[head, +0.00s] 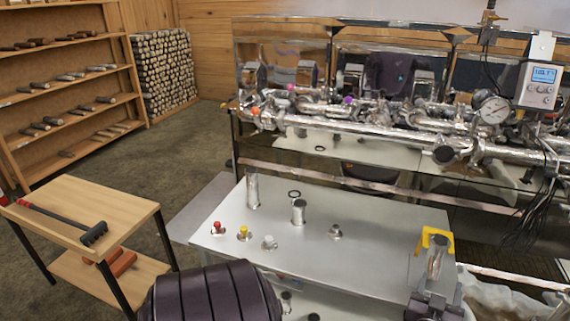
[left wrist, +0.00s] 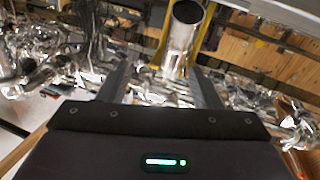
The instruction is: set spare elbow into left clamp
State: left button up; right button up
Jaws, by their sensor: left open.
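A shiny metal tube piece (head: 436,258), which looks like the elbow, stands upright in a yellow bracket (head: 424,240) at the right end of the grey table. In the left wrist view the tube (left wrist: 182,42) shows its dark open end, with yellow bracket arms (left wrist: 203,32) beside it. My left gripper (head: 437,287) is just in front of the tube, its fingers (left wrist: 160,72) apart, one toward each side. I cannot tell whether they touch it. Which part is the left clamp cannot be told. My right gripper is out of view.
The grey table (head: 375,226) also holds upright metal cylinders (head: 252,191) and small red, yellow and white-topped fittings (head: 243,234). The pipework of the evaporator (head: 370,122) runs behind it. A wooden side table (head: 90,205) with a black-headed tool stands at left.

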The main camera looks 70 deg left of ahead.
pick_arm(q)
jog(key=d+m+t+h, duration=0.2)
jog(key=d+m+h, duration=0.3)
jog(key=d+h, duration=0.25)
jog(key=s+d+f+m+g+h, duration=0.15)
jog(key=s+f, duration=0.35)
jog(key=f, duration=0.6)
jog(key=s+d+f+m+g, duration=0.1)
jog(key=s+f+g, duration=0.25)
jog(key=f, duration=0.65)
jog(key=s+d+f+m+g+h, duration=0.15)
jog(key=s+f, duration=0.35)
jog(key=f, duration=0.6)
jog(key=s+a+f+g, duration=0.1)
jog(key=s+f+g, duration=0.2)
jog(key=s+f, duration=0.3)
jog(key=s+a+f+m+g, duration=0.1)
jog(key=s+f+g, duration=0.2)
jog(key=s, duration=1.2)
jog(key=s+a+f+m+g, duration=0.1)
jog(key=s+f+g, duration=0.2)
jog(key=s+f, duration=0.5)
jog(key=s, duration=0.3)
jog(key=shift+s+f, duration=0.15)
jog(key=shift+f, duration=0.15)
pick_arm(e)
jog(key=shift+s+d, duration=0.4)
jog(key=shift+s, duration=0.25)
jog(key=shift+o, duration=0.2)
